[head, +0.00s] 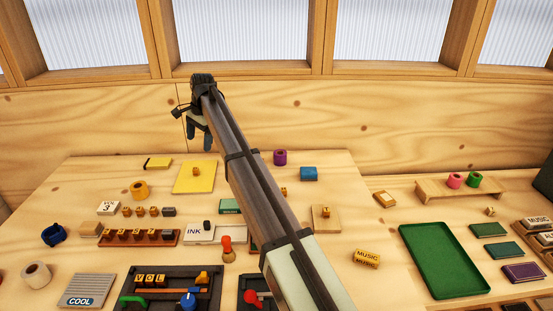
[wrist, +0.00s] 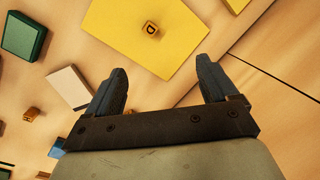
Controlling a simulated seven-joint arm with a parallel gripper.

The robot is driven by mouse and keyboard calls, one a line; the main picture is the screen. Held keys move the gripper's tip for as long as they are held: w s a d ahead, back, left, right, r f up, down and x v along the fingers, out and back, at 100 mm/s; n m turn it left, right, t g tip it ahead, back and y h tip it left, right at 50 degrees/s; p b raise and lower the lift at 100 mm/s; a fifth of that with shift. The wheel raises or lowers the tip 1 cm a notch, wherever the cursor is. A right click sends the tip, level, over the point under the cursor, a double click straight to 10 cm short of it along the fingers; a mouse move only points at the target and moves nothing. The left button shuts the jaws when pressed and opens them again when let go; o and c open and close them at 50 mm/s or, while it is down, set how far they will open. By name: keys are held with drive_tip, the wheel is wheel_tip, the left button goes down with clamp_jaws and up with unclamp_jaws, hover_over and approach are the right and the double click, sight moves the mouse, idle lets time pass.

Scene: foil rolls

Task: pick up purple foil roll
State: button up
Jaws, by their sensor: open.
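The purple foil roll (head: 280,157) stands near the back edge of the table, just right of my arm in the head view. It is not visible in the wrist view. My gripper (head: 197,138) is raised over the back of the table, well to the left of the purple roll. In the wrist view my gripper (wrist: 160,72) has its two fingers wide apart with nothing between them. Below it are a yellow sheet (wrist: 125,45) and a small lettered cube (wrist: 150,28).
A blue roll (head: 308,174) stands right of the purple one. An orange roll (head: 139,190) is at left; pink (head: 455,181) and green (head: 474,179) rolls sit on a wooden stand. A green tray (head: 480,292) is at right. My arm hides part of the table's middle.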

drive_tip(key=w+d+m+h, duration=0.1)
drive_tip(key=w+d+m, duration=0.3)
drive_tip(key=d, duration=1.3)
drive_tip(key=m+h, duration=0.1)
drive_tip(key=m, duration=0.3)
approach(281, 152)
wheel_tip(281, 152, down, 5)
drive_tip(key=shift+s+a+f, duration=0.15)
drive_tip(key=shift+s, duration=0.05)
drive_tip(key=shift+w+f, duration=0.15)
drive_tip(key=shift+f, duration=1.4)
drive_tip(key=shift+w+f, duration=0.1)
drive_tip(key=shift+f, duration=1.45)
drive_tip(key=c, duration=1.2)
